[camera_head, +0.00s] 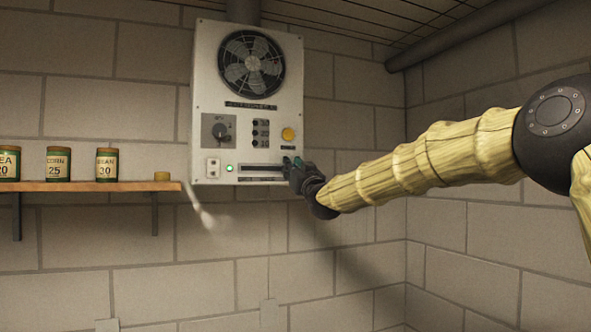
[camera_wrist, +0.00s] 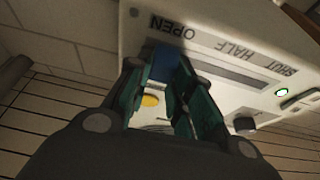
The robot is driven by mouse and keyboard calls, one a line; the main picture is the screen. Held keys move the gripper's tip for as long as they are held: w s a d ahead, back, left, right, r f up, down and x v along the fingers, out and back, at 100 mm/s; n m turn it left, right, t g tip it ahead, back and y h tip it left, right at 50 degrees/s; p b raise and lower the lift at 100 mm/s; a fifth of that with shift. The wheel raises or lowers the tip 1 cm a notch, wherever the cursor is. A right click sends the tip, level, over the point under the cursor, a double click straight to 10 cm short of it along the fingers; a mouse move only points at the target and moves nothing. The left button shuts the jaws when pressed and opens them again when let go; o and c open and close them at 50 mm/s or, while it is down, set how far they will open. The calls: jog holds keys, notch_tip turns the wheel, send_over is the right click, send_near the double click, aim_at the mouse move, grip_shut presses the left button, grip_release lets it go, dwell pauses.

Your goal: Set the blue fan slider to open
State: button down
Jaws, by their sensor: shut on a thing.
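The grey-white fan control box (camera_head: 205,100) hangs on the block wall in the head view. Its dark horizontal slider slot (camera_head: 262,168) runs along the lower part of the panel. In the wrist view the blue slider (camera_wrist: 164,62) is between the green fingers of my gripper (camera_wrist: 160,78), beside the printed word OPEN at one end of the slot (camera_wrist: 235,72). HALF and SHUT are printed farther along. My gripper (camera_head: 293,170) is shut on the slider at the slot's right end in the head view, where the fingers hide the slider.
The panel carries a fan (camera_head: 252,64), a dial (camera_head: 217,131), a yellow button (camera_head: 289,134), a small switch and a lit green light (camera_head: 229,168). A wooden shelf (camera_head: 90,186) with labelled cans stands at the left. A pale cable hangs beside the box.

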jog(key=c, duration=1.3)
grip_release()
jog(key=shift+d, duration=0.2)
jog(key=shift+o, duration=0.3)
jog(key=shift+w+d, duration=0.1)
jog(key=v, duration=1.2)
jog(key=shift+f, duration=0.15)
